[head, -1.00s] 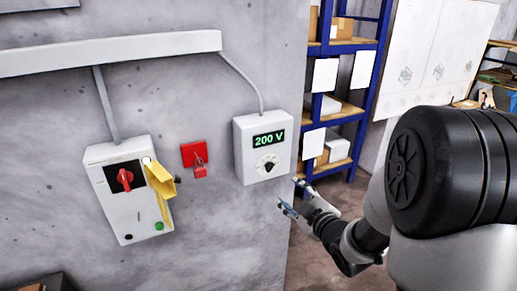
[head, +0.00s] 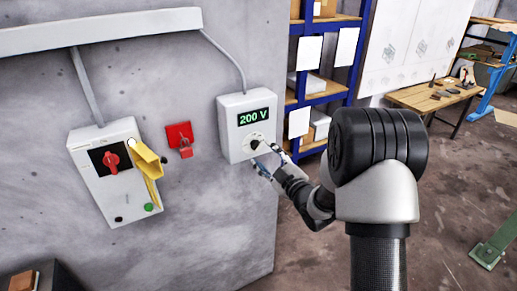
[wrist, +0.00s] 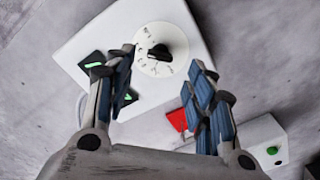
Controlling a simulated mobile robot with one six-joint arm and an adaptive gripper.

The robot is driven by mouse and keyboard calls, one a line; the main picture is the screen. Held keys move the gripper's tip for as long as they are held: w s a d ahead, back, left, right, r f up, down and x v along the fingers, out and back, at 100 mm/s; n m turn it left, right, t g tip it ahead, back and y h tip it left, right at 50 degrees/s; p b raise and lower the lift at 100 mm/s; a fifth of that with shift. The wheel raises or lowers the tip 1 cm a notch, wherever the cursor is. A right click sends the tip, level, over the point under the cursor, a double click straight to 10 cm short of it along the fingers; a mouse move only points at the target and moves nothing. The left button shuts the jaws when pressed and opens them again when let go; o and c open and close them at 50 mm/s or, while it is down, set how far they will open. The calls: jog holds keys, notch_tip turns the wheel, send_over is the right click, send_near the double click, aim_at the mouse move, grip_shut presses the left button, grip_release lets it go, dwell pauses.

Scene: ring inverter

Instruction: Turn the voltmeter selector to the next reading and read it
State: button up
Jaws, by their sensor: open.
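The voltmeter (head: 232,112) is a white box on the grey wall, and its green display (head: 253,117) reads 200 V in the head view. Its selector, a black knob on a white dial (wrist: 158,50), shows between and beyond my fingertips in the wrist view. The selector (head: 255,143) is just beside my gripper (head: 262,166) in the head view. My gripper (wrist: 162,82) is open and empty, its two blue-padded fingers apart. The fingers do not visibly touch the knob. One finger covers part of the display in the wrist view.
Left of the voltmeter are a red padlock plate (head: 179,134) and a white switch box (head: 88,185) with a red rotary handle and yellow piece. A blue shelf rack (head: 357,50) stands right of the wall. A wooden bench (head: 425,97) is farther back.

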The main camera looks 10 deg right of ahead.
aim_at(257, 147)
jog(key=x, duration=0.6)
jog(key=shift+c, duration=0.2)
grip_shut()
dwell(0.4)
